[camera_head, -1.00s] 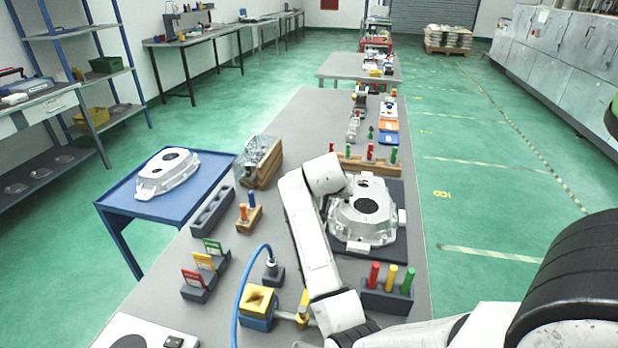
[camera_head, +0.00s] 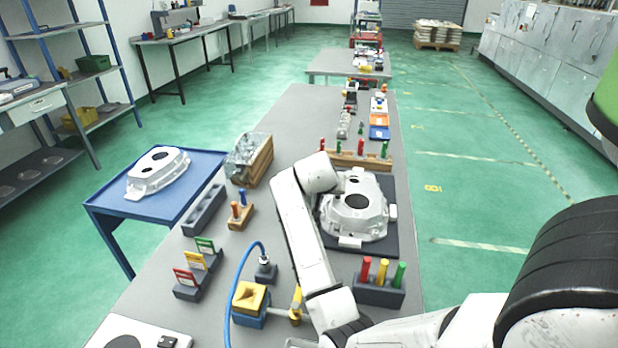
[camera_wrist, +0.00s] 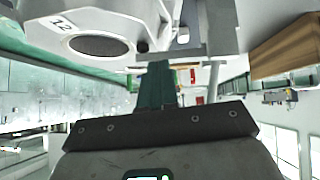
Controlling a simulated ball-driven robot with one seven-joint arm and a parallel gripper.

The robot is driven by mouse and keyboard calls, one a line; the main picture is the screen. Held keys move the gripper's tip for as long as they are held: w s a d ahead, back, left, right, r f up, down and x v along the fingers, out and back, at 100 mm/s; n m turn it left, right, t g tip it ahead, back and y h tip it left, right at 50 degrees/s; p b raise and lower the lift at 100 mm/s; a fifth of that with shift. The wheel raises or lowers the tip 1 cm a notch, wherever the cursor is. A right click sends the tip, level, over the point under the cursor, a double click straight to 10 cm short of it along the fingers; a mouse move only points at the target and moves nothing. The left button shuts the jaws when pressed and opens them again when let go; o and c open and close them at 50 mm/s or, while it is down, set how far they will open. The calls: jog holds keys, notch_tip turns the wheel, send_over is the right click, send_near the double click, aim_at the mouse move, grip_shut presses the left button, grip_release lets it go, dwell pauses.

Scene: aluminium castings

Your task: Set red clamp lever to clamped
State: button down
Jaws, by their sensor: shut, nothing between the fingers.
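The silver casting (camera_head: 372,184) lies on a dark plate (camera_head: 385,241) on the grey bench; its round opening also shows at the upper left in the wrist view (camera_wrist: 100,45). I cannot make out the red clamp lever for certain. A small red piece (camera_wrist: 193,76) shows just past the fingers in the wrist view, but I cannot tell what it is. My gripper (camera_wrist: 157,85) points away from the wrist camera, its dark fingers together and empty. In the head view my arm hides it and part of the casting's left side.
A block with red, yellow and green handles (camera_head: 380,290) stands in front of the casting. A wooden rack (camera_head: 350,160) stands behind it. A yellow-topped blue block (camera_head: 249,298) with a blue hose and coloured cards (camera_head: 193,272) are left of my arm.

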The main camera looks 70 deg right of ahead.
jog(key=d+r+p+v, duration=0.2)
jog(key=p+v, duration=0.6)
jog(key=v, duration=0.4)
jog(key=shift+s+a+r, duration=0.25)
